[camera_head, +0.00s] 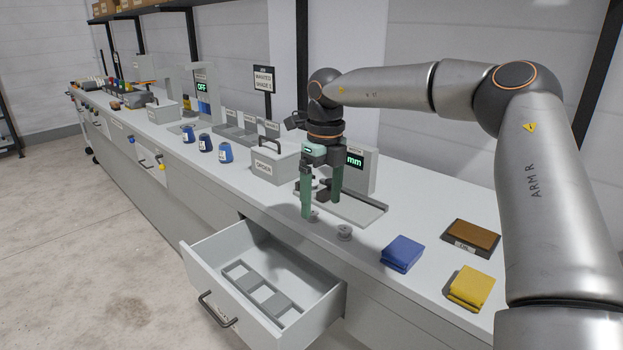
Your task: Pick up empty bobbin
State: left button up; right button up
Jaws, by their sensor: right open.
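A small grey bobbin (344,232) stands on the bench near its front edge, to the right of my right gripper. A second small grey bobbin (314,216) stands at the fingertips, partly hidden by them. I cannot tell from this view which bobbin is empty. My right gripper (321,206) points down with its green fingers apart, just above or around the second bobbin; I cannot tell which. Other small grey parts behind the fingers are mostly hidden. My left gripper is not in view.
An open drawer (214,262) with a divided insert juts out below the gripper. A measuring unit with a display (356,162) and a lidded grey box (274,164) stand behind. Blue (401,253) and yellow (471,288) folded cloths and a brown-topped block (471,238) lie to the right.

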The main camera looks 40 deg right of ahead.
aim_at(314, 183)
jog(key=i+l, duration=0.85)
jog(key=l, duration=0.2)
